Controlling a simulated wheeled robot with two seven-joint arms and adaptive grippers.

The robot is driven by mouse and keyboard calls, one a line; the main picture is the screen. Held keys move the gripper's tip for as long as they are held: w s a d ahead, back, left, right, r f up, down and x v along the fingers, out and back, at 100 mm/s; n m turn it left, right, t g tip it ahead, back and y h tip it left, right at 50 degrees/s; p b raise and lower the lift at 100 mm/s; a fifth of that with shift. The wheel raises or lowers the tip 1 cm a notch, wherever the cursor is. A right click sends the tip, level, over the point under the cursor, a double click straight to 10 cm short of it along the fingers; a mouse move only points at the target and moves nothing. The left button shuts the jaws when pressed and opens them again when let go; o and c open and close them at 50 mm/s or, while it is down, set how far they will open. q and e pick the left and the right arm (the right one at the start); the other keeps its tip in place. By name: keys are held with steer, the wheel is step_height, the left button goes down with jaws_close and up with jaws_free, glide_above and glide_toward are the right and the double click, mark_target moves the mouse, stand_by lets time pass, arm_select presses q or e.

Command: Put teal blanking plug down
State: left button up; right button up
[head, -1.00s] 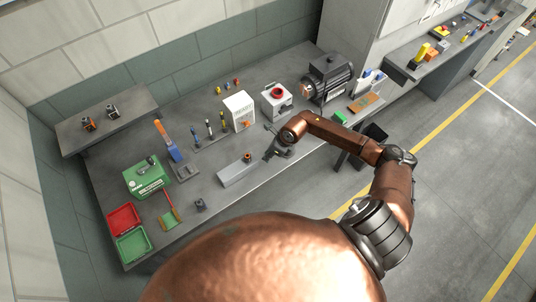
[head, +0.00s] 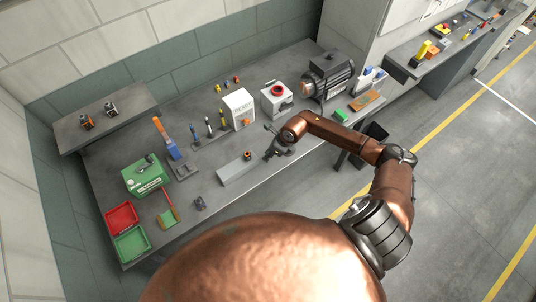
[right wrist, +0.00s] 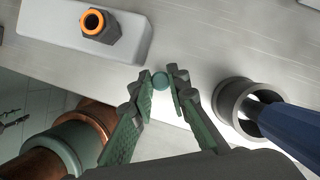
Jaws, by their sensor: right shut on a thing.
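My right gripper (head: 270,153) is low over the front of the bench, beside the right end of a long grey block (head: 238,171). In the right wrist view, my right gripper (right wrist: 162,82) is shut on the teal blanking plug (right wrist: 160,81), a small round teal end between its fingertips. The plug is too small to make out in the head view. The grey block (right wrist: 85,25) carries an orange-ringed fitting (right wrist: 93,22).
A grey ring with a blue shaft (right wrist: 240,105) is close to the right of my right gripper. Farther back are a white box (head: 238,108) and a motor (head: 328,78). Red (head: 122,216) and green (head: 131,243) trays lie at the left.

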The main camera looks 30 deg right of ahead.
steer(key=shift+f, duration=0.3)
steer(key=o, duration=0.8)
steer(key=shift+o, duration=0.2)
steer(key=v, duration=1.2)
steer(key=shift+r, duration=0.1)
steer(key=shift+c, duration=0.4)
jaws_close()
stand_by(0.6)
